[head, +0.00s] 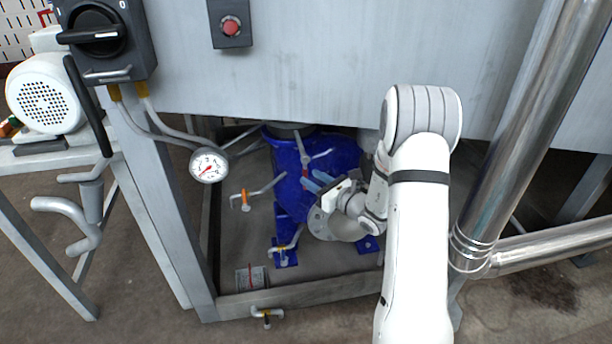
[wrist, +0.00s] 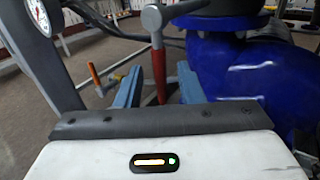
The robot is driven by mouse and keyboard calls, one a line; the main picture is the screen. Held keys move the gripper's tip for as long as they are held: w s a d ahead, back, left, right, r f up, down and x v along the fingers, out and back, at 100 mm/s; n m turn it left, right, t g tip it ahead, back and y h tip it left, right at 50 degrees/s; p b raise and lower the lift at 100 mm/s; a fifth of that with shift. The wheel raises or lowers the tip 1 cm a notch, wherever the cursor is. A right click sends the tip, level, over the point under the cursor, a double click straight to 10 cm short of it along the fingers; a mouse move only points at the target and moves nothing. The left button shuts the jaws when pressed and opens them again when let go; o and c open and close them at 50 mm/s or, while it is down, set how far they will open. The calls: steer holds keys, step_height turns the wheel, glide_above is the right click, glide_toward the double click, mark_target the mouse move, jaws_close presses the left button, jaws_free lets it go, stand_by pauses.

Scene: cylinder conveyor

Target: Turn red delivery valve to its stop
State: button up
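The red delivery valve shows in the wrist view as a red lever (wrist: 158,76) hanging below a grey hub and bar (wrist: 160,15). In the head view only a small red part (head: 305,172) of the lever shows, in front of the blue pump body (head: 335,152). My gripper (head: 317,181) is open at the lever, its blue fingers pointing to the pump. In the wrist view the lever stands between the two fingers of my gripper (wrist: 158,82), with a gap on each side. Whether the fingertips reach past the lever is hard to tell.
Orange-handled valves (head: 245,200) and (head: 283,250) sit left of and below my gripper. A pressure gauge (head: 208,165) hangs at the left. The frame's lower rail (head: 300,292) runs in front, and a thick steel pipe (head: 520,120) stands at the right.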

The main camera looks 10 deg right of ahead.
mark_target(307, 176)
steer(key=shift+b+x, duration=0.3)
steer(key=shift+x, duration=1.65)
jaws_close()
